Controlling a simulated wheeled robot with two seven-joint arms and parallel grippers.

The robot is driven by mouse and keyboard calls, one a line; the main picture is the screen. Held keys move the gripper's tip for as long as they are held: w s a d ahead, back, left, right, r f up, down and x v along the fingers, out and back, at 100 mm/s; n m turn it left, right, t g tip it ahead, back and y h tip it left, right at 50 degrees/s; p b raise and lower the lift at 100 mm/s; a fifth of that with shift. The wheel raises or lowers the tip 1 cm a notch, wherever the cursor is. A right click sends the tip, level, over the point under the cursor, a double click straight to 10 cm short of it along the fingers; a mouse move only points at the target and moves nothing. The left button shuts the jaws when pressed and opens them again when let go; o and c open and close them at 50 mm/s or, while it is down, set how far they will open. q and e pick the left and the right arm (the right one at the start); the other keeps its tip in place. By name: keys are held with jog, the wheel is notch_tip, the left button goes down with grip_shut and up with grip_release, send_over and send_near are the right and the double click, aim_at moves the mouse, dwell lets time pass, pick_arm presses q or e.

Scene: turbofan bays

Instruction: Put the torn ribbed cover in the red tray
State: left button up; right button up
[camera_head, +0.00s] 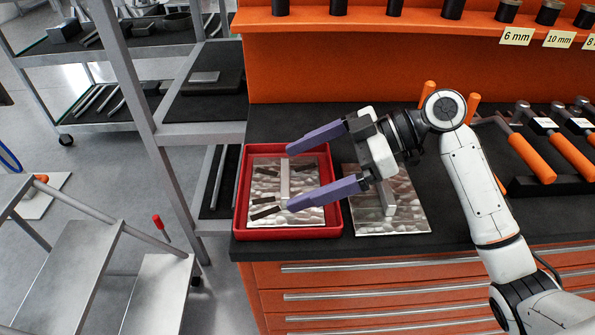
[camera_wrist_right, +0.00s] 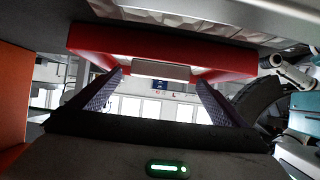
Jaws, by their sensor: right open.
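The red tray (camera_head: 337,219) stands at the left end of the dark bench top. A silver dimpled cover (camera_head: 311,184) with one upright rib lies inside it and has several dark marks that look like tears. A second silver ribbed cover (camera_head: 411,213) lies flat on the bench just right of the tray, partly hidden by my right gripper; no dark marks show on it. My right gripper (camera_head: 290,178) is open, its purple fingers spread above the tray near the two ends of the rib, holding nothing. The wrist view also shows the red tray (camera_wrist_right: 225,62) beyond the fingers. My left gripper is not in view.
An orange shelf (camera_head: 400,25) with dark cylinders and size labels runs behind the bench. Orange-handled tools (camera_head: 530,155) sit in a rack at right. A grey metal shelf cart (camera_head: 150,130) and steps (camera_head: 75,260) stand left of the bench.

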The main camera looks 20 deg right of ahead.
jog(key=b+v, duration=0.1)
jog(key=v, duration=0.9)
jog(key=shift+s+d+r, duration=0.1)
jog(key=shift+d+r, duration=0.05)
jog(key=shift+d, duration=0.15)
